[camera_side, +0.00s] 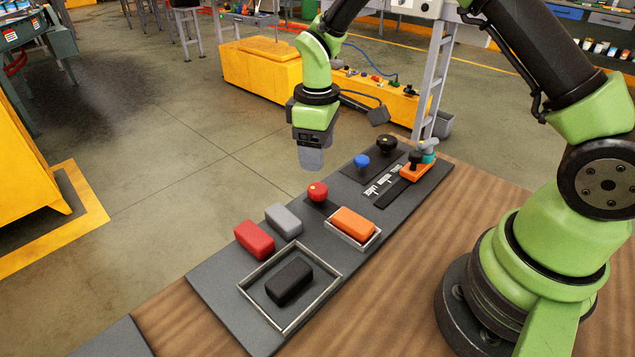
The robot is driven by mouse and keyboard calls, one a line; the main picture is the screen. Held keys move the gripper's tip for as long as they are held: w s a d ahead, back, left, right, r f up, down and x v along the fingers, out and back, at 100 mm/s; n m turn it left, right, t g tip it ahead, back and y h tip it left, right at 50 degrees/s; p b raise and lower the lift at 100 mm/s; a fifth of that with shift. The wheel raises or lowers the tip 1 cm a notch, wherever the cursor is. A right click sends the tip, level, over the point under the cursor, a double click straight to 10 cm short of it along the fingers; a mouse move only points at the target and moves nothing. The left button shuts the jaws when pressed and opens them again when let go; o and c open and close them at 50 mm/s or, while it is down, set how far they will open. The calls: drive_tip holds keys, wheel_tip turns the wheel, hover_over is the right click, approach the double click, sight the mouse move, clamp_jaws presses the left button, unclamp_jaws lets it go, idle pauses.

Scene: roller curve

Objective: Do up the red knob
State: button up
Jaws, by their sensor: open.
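The red knob (318,191) stands on the dark grey board, near its middle, with a small yellow mark on top. My gripper (310,160) hangs above and slightly left of the red knob in the picture, apart from it, pointing down. It is open and holds nothing that I can see; the gap between its fingers is hard to make out from this side. How far the knob is screwed in cannot be told.
On the board (222,283) are a red block (254,239), a grey block (284,220), a framed black block (289,281) and an orange block (353,222) in a tray. A blue knob (362,161), black knob (386,143) and orange slider (416,171) stand beyond. The wooden table (420,262) is clear in front.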

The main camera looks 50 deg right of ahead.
sight(317, 188)
wheel_tip(317, 188, down, 8)
drive_tip(key=shift+f, duration=0.1)
drive_tip(key=shift+c, duration=0.2)
drive_tip(key=c, duration=0.9)
